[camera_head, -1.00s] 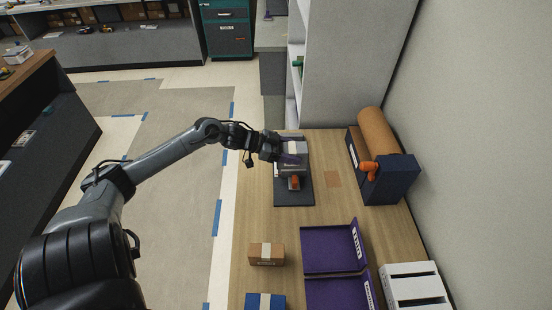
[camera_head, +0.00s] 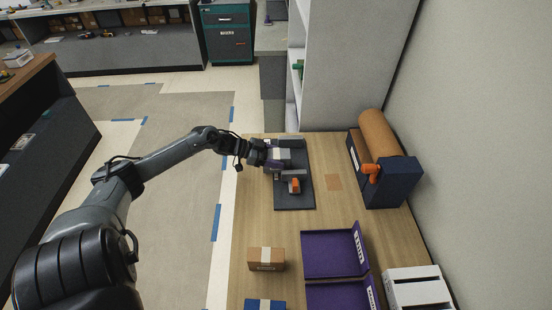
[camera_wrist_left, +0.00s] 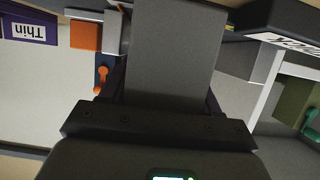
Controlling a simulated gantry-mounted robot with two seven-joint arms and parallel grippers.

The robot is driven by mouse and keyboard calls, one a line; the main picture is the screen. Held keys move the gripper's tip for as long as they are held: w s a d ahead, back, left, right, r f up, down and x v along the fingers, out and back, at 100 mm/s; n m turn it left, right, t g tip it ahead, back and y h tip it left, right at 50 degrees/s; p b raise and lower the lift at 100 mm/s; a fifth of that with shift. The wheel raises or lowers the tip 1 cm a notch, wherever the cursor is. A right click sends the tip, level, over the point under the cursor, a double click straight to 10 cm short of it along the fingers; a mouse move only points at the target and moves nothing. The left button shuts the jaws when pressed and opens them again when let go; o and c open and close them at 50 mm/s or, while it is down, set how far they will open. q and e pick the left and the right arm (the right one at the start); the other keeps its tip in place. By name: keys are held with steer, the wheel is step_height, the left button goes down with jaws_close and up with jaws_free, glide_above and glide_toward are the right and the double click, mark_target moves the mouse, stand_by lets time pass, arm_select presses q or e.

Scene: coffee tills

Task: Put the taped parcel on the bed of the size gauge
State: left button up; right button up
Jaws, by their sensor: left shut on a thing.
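The size gauge stands on the wooden table, with a dark bed (camera_head: 293,200), a grey end wall (camera_head: 290,142) and a grey slider with an orange part (camera_head: 294,184). My left gripper (camera_head: 278,161) is over the left side of the bed, shut on a grey parcel (camera_wrist_left: 172,45) with a pale top band (camera_head: 281,154). In the left wrist view the parcel's plain grey face fills the space between the fingers. My arm and fingers partly hide it, and I cannot tell whether it touches the bed. The orange part also shows in the wrist view (camera_wrist_left: 85,36). My right gripper is not in view.
A brown parcel with white tape (camera_head: 266,265) and a blue one (camera_head: 263,304) are on the near table. Purple trays (camera_head: 330,262) and a white slotted box (camera_head: 417,288) stand to the right. A dark-blue paper-roll holder (camera_head: 394,184) is by the wall.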

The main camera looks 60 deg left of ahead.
arm_select(q)
steer(key=shift+f, duration=0.1)
steer(key=shift+f, duration=0.1)
steer(key=o, duration=0.9)
steer(key=shift+o, duration=0.2)
steer(key=shift+a+r, duration=0.1)
steer(key=shift+r, duration=0.1)
